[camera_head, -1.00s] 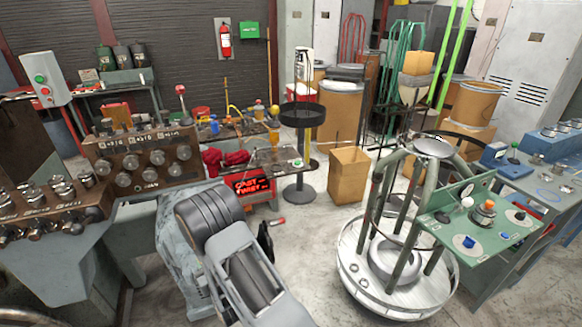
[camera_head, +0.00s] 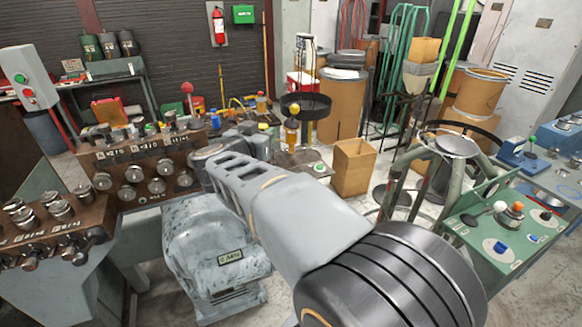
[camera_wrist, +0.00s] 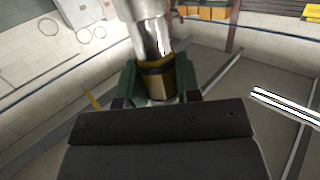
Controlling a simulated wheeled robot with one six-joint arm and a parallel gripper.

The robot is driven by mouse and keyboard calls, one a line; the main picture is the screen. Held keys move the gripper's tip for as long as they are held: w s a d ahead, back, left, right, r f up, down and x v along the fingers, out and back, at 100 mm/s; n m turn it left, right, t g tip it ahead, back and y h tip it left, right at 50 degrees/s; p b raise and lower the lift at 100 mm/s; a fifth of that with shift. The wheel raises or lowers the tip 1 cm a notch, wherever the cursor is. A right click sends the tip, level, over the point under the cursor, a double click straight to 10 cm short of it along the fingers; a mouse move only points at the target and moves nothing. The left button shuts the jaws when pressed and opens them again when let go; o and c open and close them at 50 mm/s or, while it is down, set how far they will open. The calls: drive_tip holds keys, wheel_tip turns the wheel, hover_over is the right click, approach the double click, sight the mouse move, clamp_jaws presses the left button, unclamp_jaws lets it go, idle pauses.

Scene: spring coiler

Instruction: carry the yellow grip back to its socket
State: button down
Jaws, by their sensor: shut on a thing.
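My gripper (camera_wrist: 157,88) has two green fingers in the wrist view, one on each side of a round piece with a yellow-brown band, which I take for the yellow grip (camera_wrist: 158,80). The fingers are shut on it. A dark ring and a shiny silver cylinder (camera_wrist: 150,38) show above the band, toward the top of the view. The lower end of the grip is partly hidden by the dark gripper body. In the head view my arm reaches from the lower right toward the brown console, and I cannot make out gripper or grip clearly. I cannot pick out the socket.
A brown console (camera_head: 150,172) with several round knobs stands at the left. A speckled grey machine housing (camera_head: 213,250) is below my arm. A cardboard box (camera_head: 353,168) stands on the floor behind. A green panel (camera_head: 480,240) with coloured knobs is at the right.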

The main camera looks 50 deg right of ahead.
drive_tip(key=d+f+b, duration=0.1)
drive_tip(key=d+f, duration=0.3)
drive_tip(key=d+f+b, duration=0.2)
drive_tip(key=d+f, duration=0.2)
drive_tip(key=d, duration=0.1)
drive_tip(key=w+d+f+b, duration=0.1)
drive_tip(key=d+f, duration=0.2)
drive_tip(key=d, duration=0.1)
drive_tip(key=shift+w+d+f, duration=0.1)
drive_tip(key=shift+d+f, duration=0.3)
drive_tip(key=shift+f+b, duration=0.3)
drive_tip(key=shift+f, duration=0.05)
drive_tip(key=c, duration=0.8)
unclamp_jaws()
